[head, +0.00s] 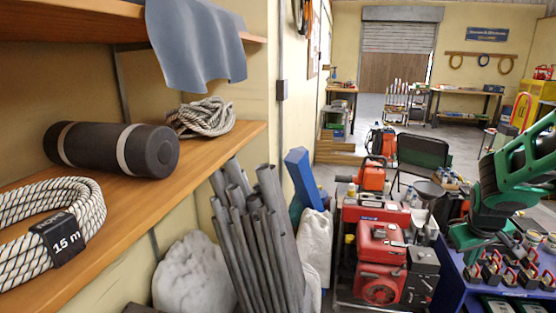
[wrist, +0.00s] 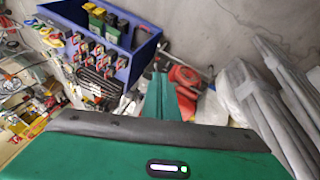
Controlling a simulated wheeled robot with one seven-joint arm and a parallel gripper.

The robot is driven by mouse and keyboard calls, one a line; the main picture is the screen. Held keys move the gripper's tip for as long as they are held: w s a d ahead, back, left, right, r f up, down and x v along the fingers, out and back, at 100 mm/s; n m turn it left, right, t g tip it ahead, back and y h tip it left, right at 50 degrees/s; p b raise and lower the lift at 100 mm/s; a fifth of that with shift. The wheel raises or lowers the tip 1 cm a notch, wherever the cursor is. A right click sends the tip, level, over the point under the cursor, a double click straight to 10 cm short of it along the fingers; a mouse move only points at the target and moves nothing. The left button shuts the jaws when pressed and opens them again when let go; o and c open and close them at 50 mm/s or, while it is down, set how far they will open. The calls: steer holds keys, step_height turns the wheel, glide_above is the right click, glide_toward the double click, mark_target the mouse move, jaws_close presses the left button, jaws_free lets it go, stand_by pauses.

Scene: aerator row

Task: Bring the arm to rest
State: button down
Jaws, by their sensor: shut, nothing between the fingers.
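My arm (head: 503,180) shows at the right edge of the head view, green with black joints, folded and raised above a blue bin. My gripper (wrist: 166,78) shows in the wrist view, its green fingers close together beyond the dark edge of its green housing. It is shut and holds nothing that I can see. In the head view I cannot make out the fingertips.
The blue bin (wrist: 133,73) holds several red-and-dark items. A red engine machine (head: 381,262) stands left of my arm. Grey pipes (head: 262,222) lean by a wooden shelf (head: 170,190) with rope coils and a dark roll. Open floor lies farther back.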

steer(key=s+a+r+m+g+y, duration=0.1)
steer(key=s+a+m, duration=0.1)
steer(key=s, duration=0.7)
steer(key=s+a+r+m+g+y, duration=0.1)
steer(key=s+a+r+m, duration=0.1)
steer(key=s+a, duration=0.3)
steer(key=s+a+r+m+g+y, duration=0.2)
steer(key=s+a, duration=0.1)
steer(key=s, duration=0.9)
steer(key=shift+s+a+r, duration=0.15)
steer(key=shift+s+a, duration=0.1)
steer(key=shift+s, duration=0.15)
steer(key=shift+w+f, duration=0.25)
steer(key=shift+w, duration=0.4)
